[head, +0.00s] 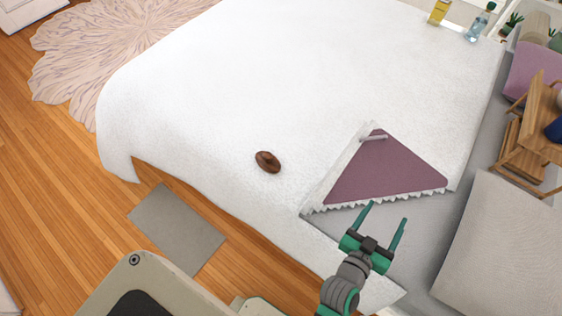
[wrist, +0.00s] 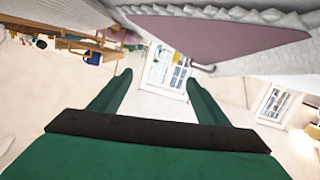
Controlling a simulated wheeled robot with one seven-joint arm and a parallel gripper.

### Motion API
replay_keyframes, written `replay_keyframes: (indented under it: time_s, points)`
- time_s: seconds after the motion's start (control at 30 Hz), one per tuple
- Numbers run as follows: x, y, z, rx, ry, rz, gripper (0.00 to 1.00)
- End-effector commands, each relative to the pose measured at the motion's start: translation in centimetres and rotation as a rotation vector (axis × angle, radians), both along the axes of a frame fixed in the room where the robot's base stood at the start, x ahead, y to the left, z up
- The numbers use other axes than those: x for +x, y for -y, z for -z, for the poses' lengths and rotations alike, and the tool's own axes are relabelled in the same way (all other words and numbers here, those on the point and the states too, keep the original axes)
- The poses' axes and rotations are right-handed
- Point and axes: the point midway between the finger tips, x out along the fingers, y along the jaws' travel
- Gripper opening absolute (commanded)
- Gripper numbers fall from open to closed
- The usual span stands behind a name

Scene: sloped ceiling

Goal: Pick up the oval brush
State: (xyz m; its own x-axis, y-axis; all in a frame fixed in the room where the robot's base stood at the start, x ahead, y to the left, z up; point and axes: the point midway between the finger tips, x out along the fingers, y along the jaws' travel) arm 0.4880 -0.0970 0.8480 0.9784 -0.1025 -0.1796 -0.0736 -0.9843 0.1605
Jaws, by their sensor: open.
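The oval brush (head: 267,162) is a small brown oval lying on the white bed cover, left of the folded-back purple corner in the head view. My gripper (head: 387,213) is open and empty, over the folded part of the bed, to the right of and nearer than the brush, well apart from it. In the wrist view my gripper's two green fingers (wrist: 157,85) are spread with nothing between them. The brush does not show in the wrist view.
The bed (head: 220,85) has free room around the brush. A purple triangular fold (head: 385,170) with a white ruffle and a pale pillow (head: 505,250) lie at right. Two bottles, one yellow (head: 439,11), stand at the far edge. A grey mat (head: 177,228) lies on the wooden floor.

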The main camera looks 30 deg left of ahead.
Motion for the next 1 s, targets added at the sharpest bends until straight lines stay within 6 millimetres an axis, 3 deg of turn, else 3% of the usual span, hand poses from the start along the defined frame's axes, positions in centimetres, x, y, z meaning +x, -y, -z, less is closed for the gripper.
replay_keyframes:
  time_s: [0.03,0.2,0.5,0.77,1.0]
  points:
    - [2.3,0.2,-1.0,0.013,0.020,0.025,0.69]
    - [8.2,1.5,-3.7,0.082,0.061,0.139,0.69]
    - [15.9,1.6,-7.9,0.312,0.111,0.365,0.69]
    - [19.5,-0.9,-9.0,0.591,0.088,0.576,0.69]
    - [20.3,-6.4,-7.5,0.873,-0.013,0.780,0.69]
